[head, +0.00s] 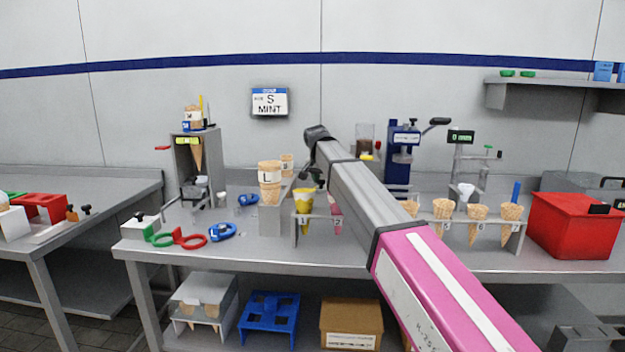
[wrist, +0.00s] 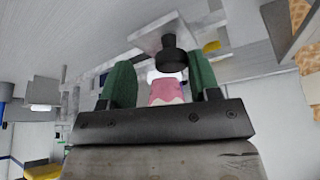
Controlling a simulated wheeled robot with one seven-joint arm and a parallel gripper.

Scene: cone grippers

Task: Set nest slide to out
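My gripper (wrist: 162,78) is open in the wrist view, its two green fingers well apart. A black round knob (wrist: 174,55) on a pale grey plate (wrist: 148,38) shows just ahead of the fingers, nearer the right one. The knob may belong to the nest slide, but I cannot tell for sure, nor whether it touches a finger. A pink piece (wrist: 167,93) shows between the fingers. In the head view my arm crosses the middle of the bench and the gripper is hidden. I cannot pick out the nest slide or its position there.
A rack of waffle cones (head: 477,217) stands right of my arm, beside a red bin (head: 572,225). Left are a cone labelled L (head: 269,180), a grey stand (head: 185,165), and red (head: 190,241) and blue rings (head: 222,231). A blue machine (head: 401,165) stands behind.

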